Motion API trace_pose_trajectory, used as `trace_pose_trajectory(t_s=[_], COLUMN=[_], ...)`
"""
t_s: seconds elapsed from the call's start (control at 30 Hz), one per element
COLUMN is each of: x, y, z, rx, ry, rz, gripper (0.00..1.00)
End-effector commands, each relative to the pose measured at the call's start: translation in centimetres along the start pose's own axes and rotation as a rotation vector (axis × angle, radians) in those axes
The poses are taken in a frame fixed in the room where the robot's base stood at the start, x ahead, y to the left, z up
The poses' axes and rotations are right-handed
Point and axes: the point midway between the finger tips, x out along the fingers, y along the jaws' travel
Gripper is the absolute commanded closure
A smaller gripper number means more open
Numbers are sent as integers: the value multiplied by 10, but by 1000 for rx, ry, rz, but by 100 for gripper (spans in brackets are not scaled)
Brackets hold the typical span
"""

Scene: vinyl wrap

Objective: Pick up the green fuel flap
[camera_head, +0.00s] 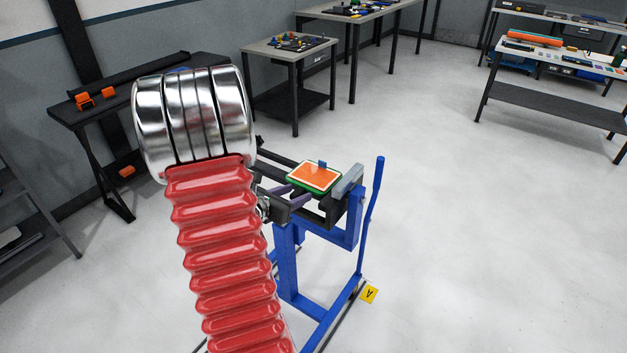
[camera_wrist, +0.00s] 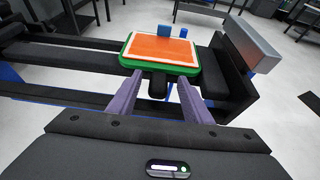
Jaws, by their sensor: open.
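The green fuel flap (camera_head: 293,187) is a small panel with a green rim and an orange face. It lies on top of a blue and black stand (camera_head: 288,240). In the wrist view the flap (camera_wrist: 124,55) lies just ahead of my gripper (camera_wrist: 158,85), its orange face up and small blue pieces at its far edge. The two purple fingers are apart, with their tips at or just under the near edge of the flap. I cannot tell whether they touch it. A dark piece shows between the fingers below the flap.
Black rails (camera_wrist: 60,60) of the stand run beside the flap, and a grey block (camera_wrist: 250,42) stands to its right. A blue upright handle (camera_head: 372,210) rises at the stand's right. Tables with tools (camera_head: 290,45) stand behind.

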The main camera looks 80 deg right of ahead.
Motion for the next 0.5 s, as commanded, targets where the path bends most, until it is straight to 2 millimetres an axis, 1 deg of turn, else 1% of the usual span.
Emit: trace_pose_trajectory(t_s=[0.23, 0.5], x=[0, 0], y=[0, 0], z=[0, 0], rx=[0, 0], ry=[0, 0], rz=[0, 0], gripper=[55, 73])
